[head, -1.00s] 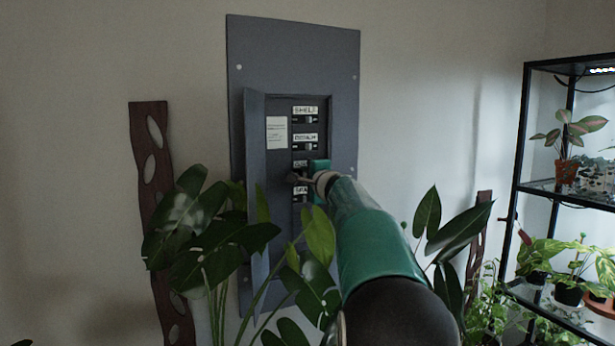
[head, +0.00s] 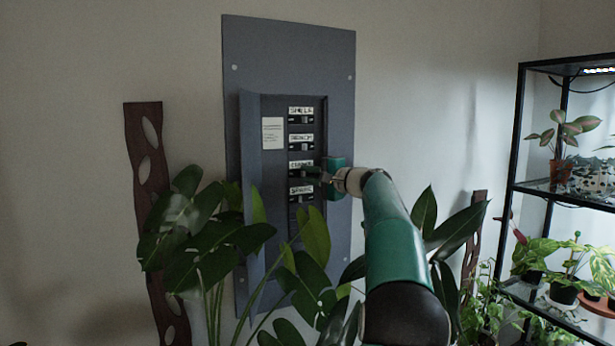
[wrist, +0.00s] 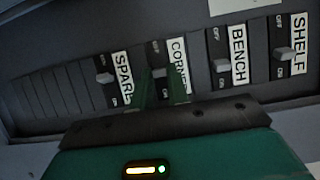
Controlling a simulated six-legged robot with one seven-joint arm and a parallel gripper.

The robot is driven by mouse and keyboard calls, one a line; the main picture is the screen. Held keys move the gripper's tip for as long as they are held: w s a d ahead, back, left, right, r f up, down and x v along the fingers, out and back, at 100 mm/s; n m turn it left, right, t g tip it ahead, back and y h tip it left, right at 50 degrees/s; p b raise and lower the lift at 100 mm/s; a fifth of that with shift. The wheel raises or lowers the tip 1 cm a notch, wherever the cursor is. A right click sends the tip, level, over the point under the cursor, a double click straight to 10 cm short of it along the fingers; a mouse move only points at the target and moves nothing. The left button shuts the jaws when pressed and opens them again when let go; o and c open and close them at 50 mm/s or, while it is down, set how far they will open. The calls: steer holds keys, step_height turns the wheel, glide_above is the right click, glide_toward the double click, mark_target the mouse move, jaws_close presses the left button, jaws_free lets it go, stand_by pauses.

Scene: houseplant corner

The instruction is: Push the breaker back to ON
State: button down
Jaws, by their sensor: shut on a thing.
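The grey breaker panel (head: 340,80) is on the wall with its door (head: 252,180) open to the left. It holds breakers labelled SHELF (wrist: 283,54), BENCH (wrist: 221,66), CORNER (wrist: 158,73) and SPARE (wrist: 103,78), each with OFF and ON marks. My gripper (head: 312,176) is at the CORNER breaker. In the wrist view its green fingers (wrist: 162,88) are shut on the CORNER toggle, one on each side. That toggle sits nearer ON, level with those of BENCH and SHELF. SPARE's toggle looks nearer the middle or OFF. The fingers partly cover CORNER's ON mark and label.
Large leafy plants (head: 205,225) stand in front of the panel's lower part, close under my arm. A dark wavy wooden plank (head: 146,180) is at the left. A black shelf rack (head: 514,150) with potted plants stands at the right. The wall above my arm is clear.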

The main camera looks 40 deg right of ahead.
steer(key=shift+d+f+n+y, duration=0.1)
steer(key=shift+d+n+y, duration=0.2)
steer(key=shift+n+y, duration=0.45)
steer(key=shift+g+y, duration=0.3)
steer(key=shift+y, duration=0.15)
steer(key=c, duration=1.4)
jaws_free()
steer(key=shift+o, duration=0.2)
steer(key=v, duration=1.4)
steer(key=shift+w, duration=0.1)
steer(key=shift+d, duration=0.1)
